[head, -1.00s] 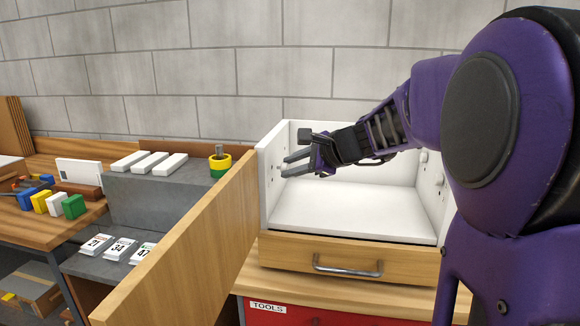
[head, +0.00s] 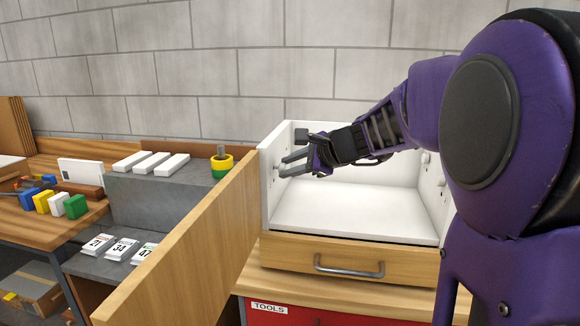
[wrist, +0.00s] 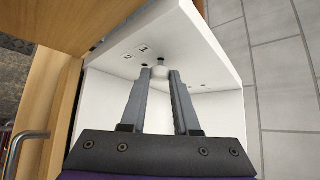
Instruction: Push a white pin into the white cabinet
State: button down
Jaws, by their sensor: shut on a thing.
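The white cabinet (head: 350,210) stands open on the bench, with a wooden front edge and a metal handle. My gripper (head: 281,166) is inside it, reaching toward its left inner wall. In the wrist view my gripper (wrist: 160,72) is shut on a small white pin (wrist: 160,73) at its fingertips. The pin is in front of the wall, close to a dark hole (wrist: 161,60) near the labels "1" and "2". I cannot tell whether the pin touches the hole. Small white knobs (head: 427,157) show on the cabinet's right inner wall.
An open wooden door (head: 190,235) juts forward on the cabinet's left. Left of it are a grey stepped stand with white blocks (head: 170,164), numbered cards (head: 121,249), and a yellow-green roll (head: 221,164). The cabinet floor is clear.

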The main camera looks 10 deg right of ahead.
jog(key=shift+w+a, duration=0.25)
jog(key=shift+a, duration=0.4)
jog(key=c, duration=0.6)
grip_release()
jog(key=shift+r, duration=0.1)
